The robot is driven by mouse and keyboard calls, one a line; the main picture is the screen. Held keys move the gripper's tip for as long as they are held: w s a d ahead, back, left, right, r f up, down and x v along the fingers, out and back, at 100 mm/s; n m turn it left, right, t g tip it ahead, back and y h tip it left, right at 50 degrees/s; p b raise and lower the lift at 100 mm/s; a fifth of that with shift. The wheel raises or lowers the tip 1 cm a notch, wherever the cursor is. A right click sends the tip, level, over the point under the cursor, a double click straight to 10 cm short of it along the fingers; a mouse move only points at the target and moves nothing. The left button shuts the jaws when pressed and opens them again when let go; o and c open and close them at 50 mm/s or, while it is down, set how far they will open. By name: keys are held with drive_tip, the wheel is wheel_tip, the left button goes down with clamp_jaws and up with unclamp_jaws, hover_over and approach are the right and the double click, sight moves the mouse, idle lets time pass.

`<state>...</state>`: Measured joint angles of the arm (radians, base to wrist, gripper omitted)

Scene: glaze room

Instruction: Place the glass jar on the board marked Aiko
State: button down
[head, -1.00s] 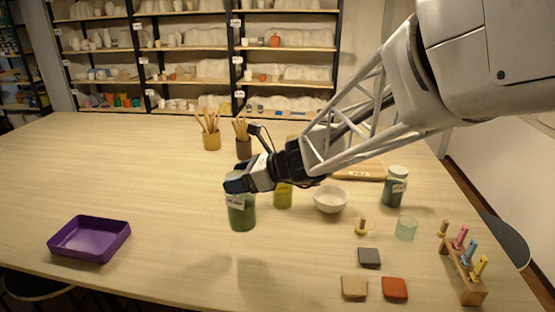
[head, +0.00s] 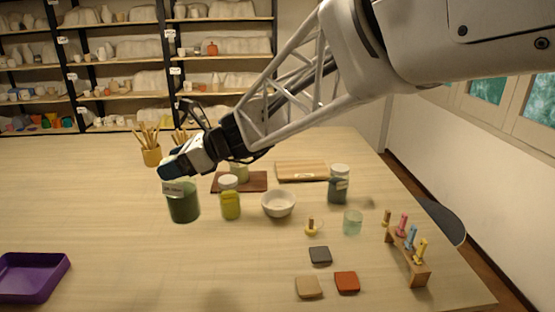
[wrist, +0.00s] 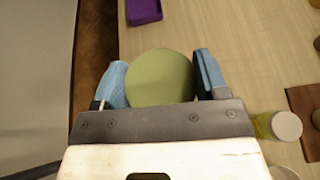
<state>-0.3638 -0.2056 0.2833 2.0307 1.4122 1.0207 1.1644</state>
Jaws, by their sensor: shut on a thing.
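My gripper (head: 172,172) is shut on a dark green jar (head: 183,206) with a pale label, held upright around its top. In the wrist view its round olive lid (wrist: 160,78) sits between the two blue fingers. The jar appears raised above the table. A dark brown board (head: 258,181) lies behind and right of it, with a yellowish jar (head: 238,172) on it. A lighter wooden board (head: 302,170) lies further right. Its marking is too small to read, and no name shows on the brown board.
A yellow-green jar (head: 230,203) with a white lid stands just right of the held jar. A white bowl (head: 278,204), a dark green jar (head: 338,188) and a glass cup (head: 352,223) stand further right. A purple tray (head: 32,278) is at front left. The left table is mostly clear.

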wheel_tip(320, 180, up, 4)
drive_tip(key=shift+f, duration=0.25)
drive_tip(key=shift+w+d+f, duration=0.1)
drive_tip(key=shift+w+d, duration=0.35)
drive_tip(key=shift+w, duration=0.4)
drive_tip(key=w+d+m+t+h, duration=0.2)
drive_tip(key=w+d+m+t, duration=0.2)
drive_tip(key=w+d, duration=1.25)
drive_tip(key=w+d+m+t+h, duration=0.2)
drive_tip(key=w+d+m+t, duration=0.25)
drive_tip(key=w+d, duration=1.2)
wheel_tip(320, 180, down, 13)
drive_tip(key=s+d, duration=0.2)
drive_tip(key=shift+s, duration=0.25)
